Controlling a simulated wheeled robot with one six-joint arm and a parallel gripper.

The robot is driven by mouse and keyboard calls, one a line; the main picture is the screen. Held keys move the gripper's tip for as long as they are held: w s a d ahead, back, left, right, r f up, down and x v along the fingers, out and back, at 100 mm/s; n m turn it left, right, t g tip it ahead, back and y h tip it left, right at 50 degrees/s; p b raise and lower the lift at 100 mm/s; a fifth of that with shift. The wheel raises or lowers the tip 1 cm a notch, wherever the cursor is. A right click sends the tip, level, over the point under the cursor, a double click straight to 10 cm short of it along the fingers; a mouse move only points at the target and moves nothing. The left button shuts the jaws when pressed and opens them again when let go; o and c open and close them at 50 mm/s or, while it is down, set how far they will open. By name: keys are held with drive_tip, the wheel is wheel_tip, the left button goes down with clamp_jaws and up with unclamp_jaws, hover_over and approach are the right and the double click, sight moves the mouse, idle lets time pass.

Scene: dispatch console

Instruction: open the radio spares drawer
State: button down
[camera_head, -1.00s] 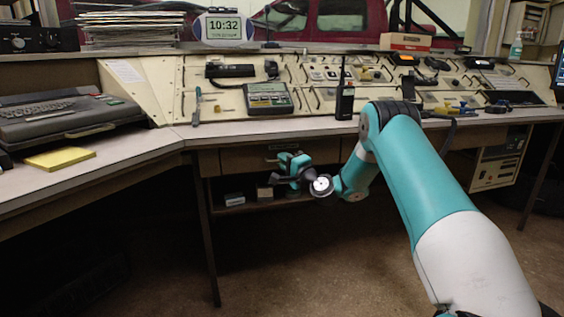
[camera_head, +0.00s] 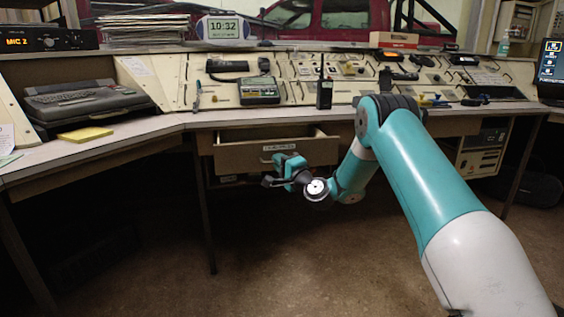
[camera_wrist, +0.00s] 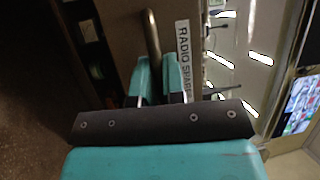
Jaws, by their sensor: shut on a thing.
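The radio spares drawer (camera_head: 236,157) is pulled out from under the console desk, with its open top showing in the head view. Its label (camera_wrist: 184,62), partly covered, reads "RADIO SPAR" in the wrist view. My gripper (camera_wrist: 155,82) is shut on the drawer's bar handle (camera_wrist: 152,35), which stands up between the two fingers in the wrist view.
The desk top (camera_head: 215,117) runs above the drawer. A handheld radio (camera_head: 324,92) stands on it, and a yellow pad (camera_head: 85,134) lies at the left. A desk leg (camera_head: 207,225) stands left of the drawer. The floor (camera_head: 290,265) in front is clear.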

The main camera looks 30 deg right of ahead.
drive_tip(key=shift+s+d, duration=0.1)
drive_tip(key=shift+s, duration=0.25)
drive_tip(key=c, duration=1.5)
unclamp_jaws()
drive_tip(key=shift+b+v, duration=8.65)
drive_tip(key=shift+b, duration=0.45)
drive_tip(key=shift+f, duration=0.1)
